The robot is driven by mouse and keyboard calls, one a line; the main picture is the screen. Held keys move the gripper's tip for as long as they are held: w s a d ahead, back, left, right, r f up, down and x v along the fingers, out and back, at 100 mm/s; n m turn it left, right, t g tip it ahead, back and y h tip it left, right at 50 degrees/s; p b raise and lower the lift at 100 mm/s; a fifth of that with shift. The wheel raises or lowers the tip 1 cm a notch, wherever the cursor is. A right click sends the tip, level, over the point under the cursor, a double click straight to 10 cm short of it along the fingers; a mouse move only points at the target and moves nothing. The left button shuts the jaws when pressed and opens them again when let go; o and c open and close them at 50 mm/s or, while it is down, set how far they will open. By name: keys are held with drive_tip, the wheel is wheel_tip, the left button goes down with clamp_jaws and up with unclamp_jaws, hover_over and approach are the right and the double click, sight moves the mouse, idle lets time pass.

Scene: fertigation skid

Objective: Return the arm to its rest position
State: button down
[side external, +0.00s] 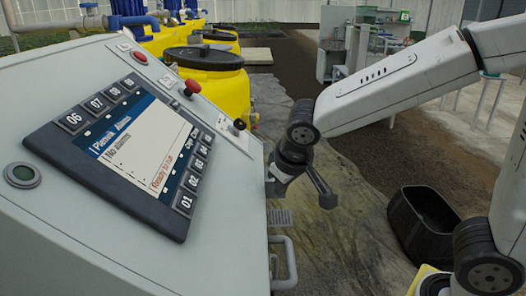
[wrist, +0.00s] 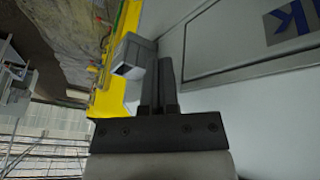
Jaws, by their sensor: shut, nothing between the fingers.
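My gripper (side external: 325,192) hangs at the end of my arm, to the right of the grey control cabinet (side external: 60,232) in the side view. In the wrist view the gripper's fingers (wrist: 164,80) are together and empty. A grey box-like part (wrist: 131,57) shows just left of the fingers, beside a yellow strip (wrist: 108,85); I cannot tell whether they touch. The cabinet's panel (side external: 130,150) has a lit screen reading "No alarms" and several numbered keys. The smooth cabinet side (wrist: 235,110) fills the right of the wrist view.
Red knobs (side external: 192,87) and a dark knob (side external: 239,124) stand out on the cabinet's sloped top. Yellow tanks (side external: 210,78) stand behind it. A handle (side external: 285,262) juts from the cabinet's right side. A black tub (side external: 424,222) sits on the floor at right. A bench (side external: 365,45) stands far back.

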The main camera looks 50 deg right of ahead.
drive_tip(key=s+d+f+y, duration=0.1)
drive_tip(key=s+d+f, duration=0.1)
drive_tip(key=f, duration=0.3)
drive_tip(key=s+d+f+g, duration=0.1)
drive_tip(key=s+d+f, duration=0.2)
drive_tip(key=s+f, duration=0.2)
drive_tip(key=shift+d+f+g+y, duration=0.2)
drive_tip(key=shift+f+g+y, duration=0.15)
drive_tip(key=shift+f, duration=0.4)
drive_tip(key=shift+s, duration=0.1)
